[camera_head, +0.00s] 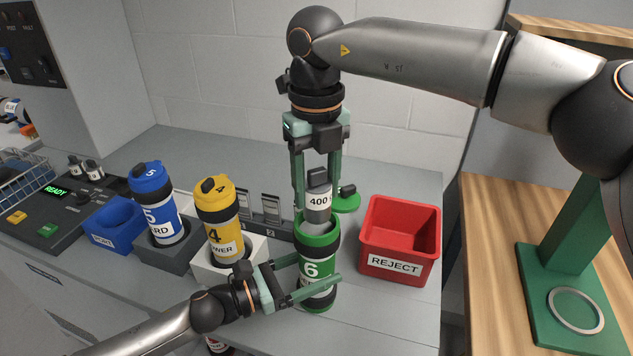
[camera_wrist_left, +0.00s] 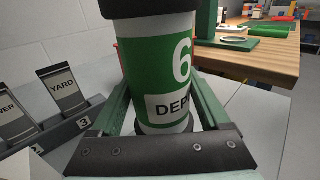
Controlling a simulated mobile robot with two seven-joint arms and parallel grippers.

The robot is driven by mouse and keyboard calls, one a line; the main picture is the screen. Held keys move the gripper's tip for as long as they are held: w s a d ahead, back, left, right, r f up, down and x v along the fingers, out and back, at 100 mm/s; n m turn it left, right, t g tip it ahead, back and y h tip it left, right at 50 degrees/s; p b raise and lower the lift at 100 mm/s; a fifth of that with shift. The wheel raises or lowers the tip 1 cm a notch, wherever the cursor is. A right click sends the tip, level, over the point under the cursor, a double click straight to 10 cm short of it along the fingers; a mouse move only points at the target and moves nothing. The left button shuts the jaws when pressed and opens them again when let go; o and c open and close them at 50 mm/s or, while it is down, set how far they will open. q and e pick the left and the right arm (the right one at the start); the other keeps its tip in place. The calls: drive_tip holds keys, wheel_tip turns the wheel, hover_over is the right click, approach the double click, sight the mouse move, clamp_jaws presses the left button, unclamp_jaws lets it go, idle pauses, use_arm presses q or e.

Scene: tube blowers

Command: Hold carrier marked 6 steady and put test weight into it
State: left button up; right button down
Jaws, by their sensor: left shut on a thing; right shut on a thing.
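The green carrier marked 6 (camera_head: 319,262) stands upright on the grey counter with its top open. Its green lid (camera_head: 346,202) is swung out to the right side. My left gripper (camera_head: 299,277) is shut around the carrier's body, and the carrier fills the left wrist view (camera_wrist_left: 160,70) between the two fingers. The grey test weight (camera_head: 318,201), labelled 400, is in my right gripper (camera_head: 318,190), which points straight down above the carrier. The weight's lower end is at the carrier's mouth; the rim hides how far it reaches inside.
A red REJECT bin (camera_head: 400,238) stands close to the right. The yellow carrier 4 (camera_head: 219,220) and blue carrier 5 (camera_head: 157,205) stand in holders to the left. A blue tray (camera_head: 117,225) and a control panel (camera_head: 60,205) reading READY are farther left.

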drive_tip(key=shift+f, duration=0.1)
drive_tip(key=shift+f, duration=1.55)
drive_tip(key=shift+c, duration=2.2)
unclamp_jaws()
drive_tip(key=shift+f, duration=0.1)
use_arm(q)
drive_tip(key=shift+s, duration=0.1)
use_arm(e)
drive_tip(key=shift+o, duration=1.3)
drive_tip(key=shift+d, duration=0.2)
drive_tip(key=shift+f, duration=0.1)
use_arm(q)
drive_tip(key=shift+f, duration=0.15)
use_arm(e)
drive_tip(key=r, duration=1.2)
drive_tip(key=shift+s+a+r, duration=0.15)
drive_tip(key=shift+a+r, duration=0.1)
drive_tip(key=shift+r, duration=0.05)
